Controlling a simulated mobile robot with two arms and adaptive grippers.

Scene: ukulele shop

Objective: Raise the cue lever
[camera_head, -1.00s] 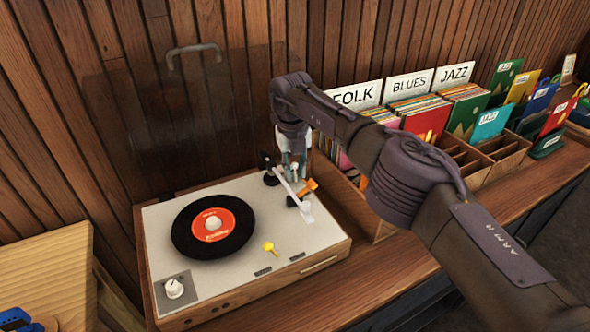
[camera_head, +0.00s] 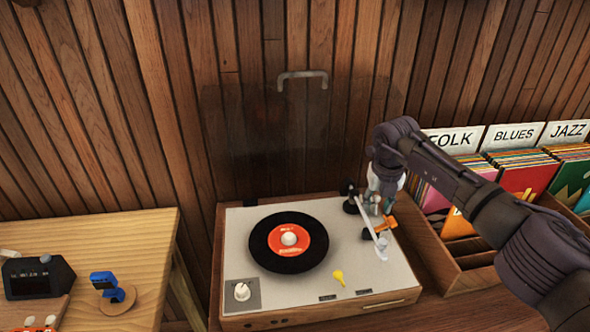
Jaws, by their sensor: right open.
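The turntable (camera_head: 235,220) stands on a wooden counter with a black record (camera_head: 262,254) with an orange label on its platter. The white tonearm (camera_head: 371,228) lies along the right side, clear of the record. A small orange lever (camera_head: 384,223) sits beside the tonearm; it looks like the cue lever, and its exact tilt is hard to tell. My right gripper (camera_head: 378,205) is open, pointing down just behind the orange lever. Its fingertips are small and partly hidden, so contact is unclear. My left gripper is out of view.
A clear raised lid with a handle (camera_head: 302,74) stands behind the deck. Record bins labelled FOLK, BLUES and JAZZ (camera_head: 515,137) are close on the right, behind my right arm. A light wooden table (camera_head: 140,235) with small devices is at left.

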